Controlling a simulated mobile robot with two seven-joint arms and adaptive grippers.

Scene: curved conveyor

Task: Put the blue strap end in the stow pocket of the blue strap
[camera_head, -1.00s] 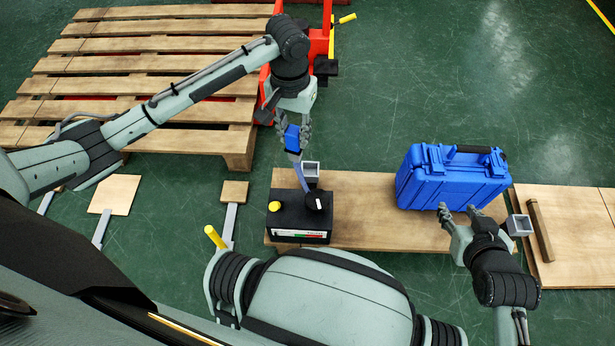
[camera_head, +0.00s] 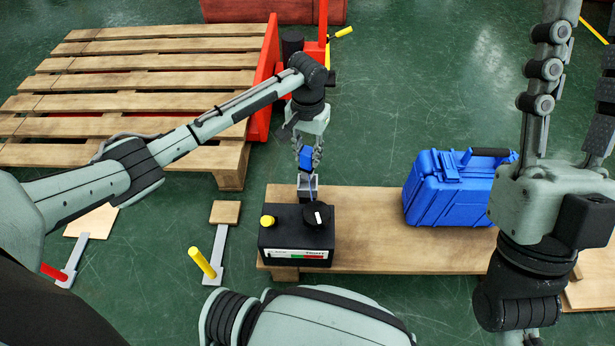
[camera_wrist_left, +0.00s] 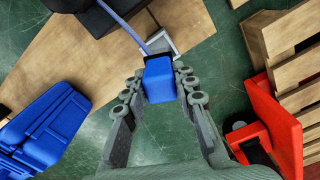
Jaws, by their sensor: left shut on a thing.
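My left gripper (camera_head: 306,156) is shut on the blue strap end (camera_wrist_left: 158,82), a blue block between its fingers. The grey square stow pocket (camera_head: 306,191) stands just below it, behind the black battery-like box (camera_head: 290,240). In the left wrist view the block's far end overlaps the pocket (camera_wrist_left: 172,40), and I cannot tell whether it is inside. A thin blue strap (camera_wrist_left: 125,22) runs from the black box to the block. My right gripper (camera_head: 580,70) is open and empty, large at the right of the head view, fingers pointing up.
A blue case (camera_head: 445,195) stands on the wooden board (camera_head: 370,225), right of the black box. A wooden pallet (camera_head: 150,60) and a red pallet jack (camera_head: 264,95) are at the back left.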

